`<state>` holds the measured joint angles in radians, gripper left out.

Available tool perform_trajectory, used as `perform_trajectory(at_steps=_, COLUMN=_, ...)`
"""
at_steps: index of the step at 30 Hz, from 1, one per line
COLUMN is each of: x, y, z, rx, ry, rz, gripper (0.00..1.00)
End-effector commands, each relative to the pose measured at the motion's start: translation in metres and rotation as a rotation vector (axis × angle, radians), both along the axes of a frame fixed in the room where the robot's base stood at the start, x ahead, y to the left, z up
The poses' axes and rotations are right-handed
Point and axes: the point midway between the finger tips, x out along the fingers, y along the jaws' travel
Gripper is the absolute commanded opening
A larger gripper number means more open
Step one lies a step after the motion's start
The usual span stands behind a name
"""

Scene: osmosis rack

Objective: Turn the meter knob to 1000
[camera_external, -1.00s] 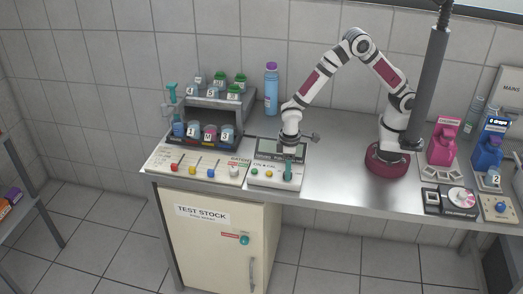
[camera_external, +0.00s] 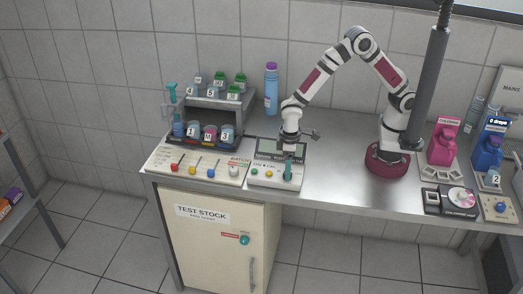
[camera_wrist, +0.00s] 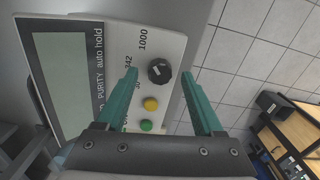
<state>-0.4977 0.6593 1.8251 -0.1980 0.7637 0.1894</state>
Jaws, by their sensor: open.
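The meter (camera_external: 262,184) is a pale box with a grey screen on the bench; it also shows in the wrist view (camera_wrist: 150,35). Its black knob (camera_wrist: 159,71) has a white mark on top and sits beside printed numbers, including 1000 (camera_wrist: 143,39). I cannot tell exactly which number the mark points at. My gripper (camera_wrist: 160,77) is open, with one teal finger on each side of the knob and visible gaps between. In the external view my gripper (camera_external: 288,170) points down over the meter's right part and hides the knob.
A yellow button (camera_wrist: 151,104) and a green button (camera_wrist: 146,126) sit near the knob. A panel with coloured knobs (camera_external: 158,160) and a bottle rack (camera_external: 205,105) stand left of the meter. The bench is clear between the meter and my base.

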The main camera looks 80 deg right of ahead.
Motion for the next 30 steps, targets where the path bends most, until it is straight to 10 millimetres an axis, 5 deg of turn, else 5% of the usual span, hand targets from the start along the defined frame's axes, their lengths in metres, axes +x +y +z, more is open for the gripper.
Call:
perform_trajectory(at_steps=9, x=0.001, y=0.001, z=0.094, rx=0.003, ry=-0.007, rz=0.0, gripper=0.69)
perform_trajectory(at_steps=15, x=0.001, y=0.0, z=0.137, rx=0.001, ry=-0.004, rz=0.001, gripper=0.69)
perform_trajectory(at_steps=30, x=0.0, y=0.0, z=0.148, rx=0.0, ry=-0.001, rz=0.0, gripper=0.69)
